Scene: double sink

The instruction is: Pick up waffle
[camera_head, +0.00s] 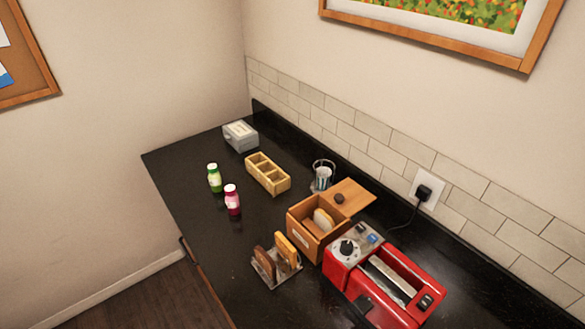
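A metal rack (284,281) stands near the front edge of the black counter. It holds a golden-yellow slice (286,248) that may be the waffle, and a dark brown slice (263,262) to its left; both stand upright. The picture is too small to show a waffle pattern. A pale bread-like slice (323,220) stands in an open wooden box (306,239) behind the rack. Neither of my grippers is in view.
A red toaster (376,284) with a plugged-in cord stands right of the rack. A wooden lid (350,196), a glass holder (322,176), a divided wooden tray (268,174), a grey box (240,136), a green bottle (214,179) and a pink bottle (232,201) stand farther back. The front-left counter is clear.

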